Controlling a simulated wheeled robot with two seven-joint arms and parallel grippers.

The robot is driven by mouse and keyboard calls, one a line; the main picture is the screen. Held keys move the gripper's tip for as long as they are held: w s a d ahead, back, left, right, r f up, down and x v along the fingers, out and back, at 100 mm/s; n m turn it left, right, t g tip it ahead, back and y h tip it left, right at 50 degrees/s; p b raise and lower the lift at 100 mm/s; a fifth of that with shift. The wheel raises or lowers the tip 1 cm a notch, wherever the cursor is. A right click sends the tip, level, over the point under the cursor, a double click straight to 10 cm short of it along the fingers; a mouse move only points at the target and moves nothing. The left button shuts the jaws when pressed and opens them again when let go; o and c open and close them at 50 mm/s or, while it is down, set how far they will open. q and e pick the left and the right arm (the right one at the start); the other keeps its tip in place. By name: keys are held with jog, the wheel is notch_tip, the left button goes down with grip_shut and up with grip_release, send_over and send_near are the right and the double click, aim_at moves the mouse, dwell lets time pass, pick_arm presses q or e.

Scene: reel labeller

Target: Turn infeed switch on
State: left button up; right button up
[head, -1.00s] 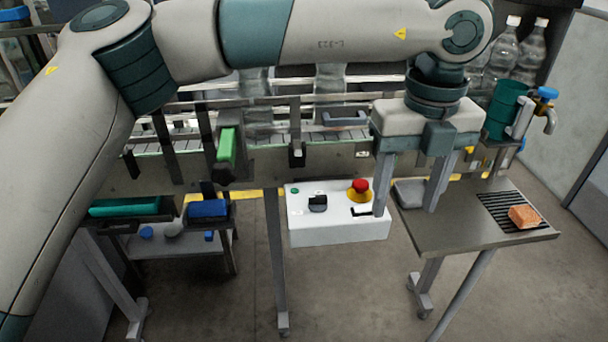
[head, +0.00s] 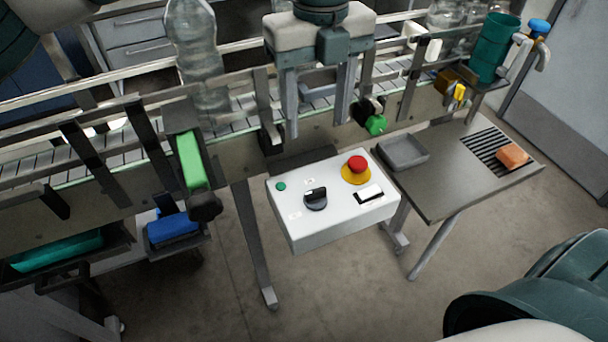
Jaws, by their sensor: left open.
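A white control box (head: 333,229) stands at the front of the conveyor. Its sloped top carries a black rotary knob (head: 316,198) with a white mark, a white rocker switch (head: 369,193) in a black frame, a red mushroom button (head: 357,163) on a yellow base, and a small green button (head: 281,186). The labels are too small to read, so I cannot tell which control is the infeed switch. My left gripper (head: 316,124) is open and empty, fingers pointing down, above and behind the box. It touches none of the controls. My right gripper is out of view.
The conveyor (head: 232,151) with its rails and a clear bottle (head: 199,60) runs behind the box. A green-handled lever (head: 192,161) sticks out at left. A steel side table (head: 440,195) at right holds a grey tray (head: 403,152) and an orange block (head: 512,156).

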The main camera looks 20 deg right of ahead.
aim_at(316, 190)
pick_arm(q)
jog(key=f+p, duration=0.2)
jog(key=f, duration=0.3)
jog(key=f+p, duration=0.2)
jog(key=f, duration=0.3)
jog(key=f+p, duration=0.3)
jog(key=f, duration=0.3)
jog(key=shift+s+d, duration=0.1)
jog(key=shift+s, duration=0.2)
jog(key=shift+f, duration=0.65)
jog(key=shift+c, duration=0.2)
jog(key=c, duration=1)
